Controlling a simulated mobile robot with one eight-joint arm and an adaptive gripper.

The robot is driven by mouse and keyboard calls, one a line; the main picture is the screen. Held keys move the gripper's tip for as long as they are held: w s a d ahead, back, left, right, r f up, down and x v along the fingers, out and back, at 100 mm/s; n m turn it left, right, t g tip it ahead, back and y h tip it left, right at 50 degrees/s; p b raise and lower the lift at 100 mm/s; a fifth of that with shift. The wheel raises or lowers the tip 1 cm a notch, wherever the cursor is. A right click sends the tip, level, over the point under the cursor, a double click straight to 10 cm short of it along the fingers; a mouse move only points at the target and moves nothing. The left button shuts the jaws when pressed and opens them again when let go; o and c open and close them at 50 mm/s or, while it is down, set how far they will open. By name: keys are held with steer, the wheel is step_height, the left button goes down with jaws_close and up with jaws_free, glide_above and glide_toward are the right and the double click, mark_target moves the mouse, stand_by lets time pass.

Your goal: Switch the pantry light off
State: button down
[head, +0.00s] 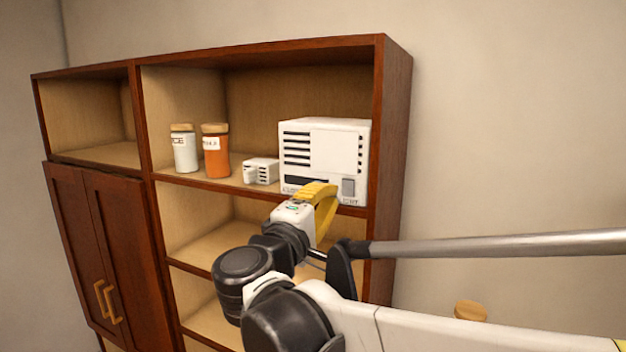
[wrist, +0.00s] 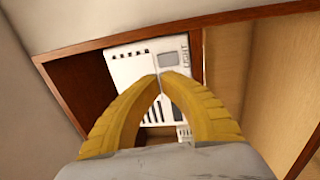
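A white box (head: 325,150) with dark vent slots stands on the upper shelf at the right side of the cabinet. A grey rectangular switch (head: 348,187) is at the lower right of its front. In the wrist view the switch (wrist: 169,58) sits beside the printed word LIGHT, and the white box (wrist: 130,68) is turned in the picture. Whether the switch is on or off I cannot tell. My gripper (head: 330,192) has yellow fingers, is shut and empty, and is in front of the box's lower edge. In the wrist view its tips (wrist: 160,82) meet just below the switch.
A small white slotted block (head: 261,171), an orange jar (head: 216,155) and a white jar (head: 184,152) stand left on the same shelf. The cabinet's right side wall (head: 390,130) is close to the box. A wooden lid (head: 470,310) shows at lower right.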

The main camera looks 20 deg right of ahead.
mark_target(343, 180)
steer(key=p+x, duration=0.1)
steer(key=x, duration=0.5)
